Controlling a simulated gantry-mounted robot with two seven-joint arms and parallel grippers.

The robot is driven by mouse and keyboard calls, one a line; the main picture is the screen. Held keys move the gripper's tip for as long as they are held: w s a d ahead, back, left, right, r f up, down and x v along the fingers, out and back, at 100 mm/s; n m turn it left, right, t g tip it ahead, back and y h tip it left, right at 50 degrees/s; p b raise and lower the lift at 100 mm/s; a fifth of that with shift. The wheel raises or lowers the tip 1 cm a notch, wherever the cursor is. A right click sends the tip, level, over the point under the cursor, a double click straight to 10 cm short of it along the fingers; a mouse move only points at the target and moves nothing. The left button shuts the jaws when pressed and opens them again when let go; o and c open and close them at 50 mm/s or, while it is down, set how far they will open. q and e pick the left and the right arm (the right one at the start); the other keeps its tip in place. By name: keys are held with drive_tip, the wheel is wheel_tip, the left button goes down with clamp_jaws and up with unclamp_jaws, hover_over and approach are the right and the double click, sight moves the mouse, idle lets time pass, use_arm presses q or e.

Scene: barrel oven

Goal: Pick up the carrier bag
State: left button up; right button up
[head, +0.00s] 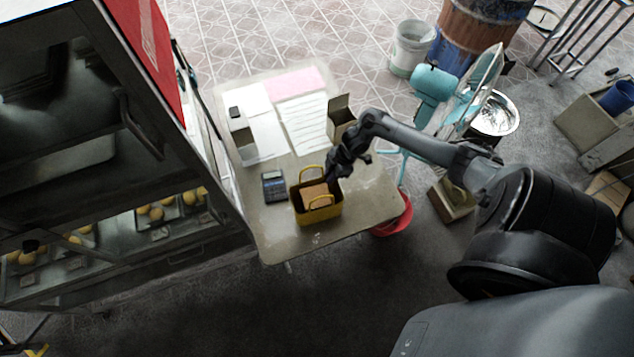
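The carrier bag (317,213) is yellow with two looped handles and stands upright on the small table (272,238). A brown box-like item (316,195) sits inside its open top. My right gripper (333,180) points down at the bag's back right edge, close to the handles. Its fingers are dark and small, so I cannot tell whether they are open, shut or touching the bag. My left gripper is not in view.
A calculator (274,186) lies left of the bag. An open carton (341,116) and papers (302,122) are behind. A glass-fronted cabinet (110,200) stands close on the left. A teal fan (434,84) and red basin (394,222) are to the right.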

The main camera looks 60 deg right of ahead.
drive_tip(key=shift+a+f, duration=0.1)
drive_tip(key=shift+a, duration=0.05)
drive_tip(key=shift+c, duration=0.3)
clamp_jaws()
drive_tip(key=shift+r, duration=0.25)
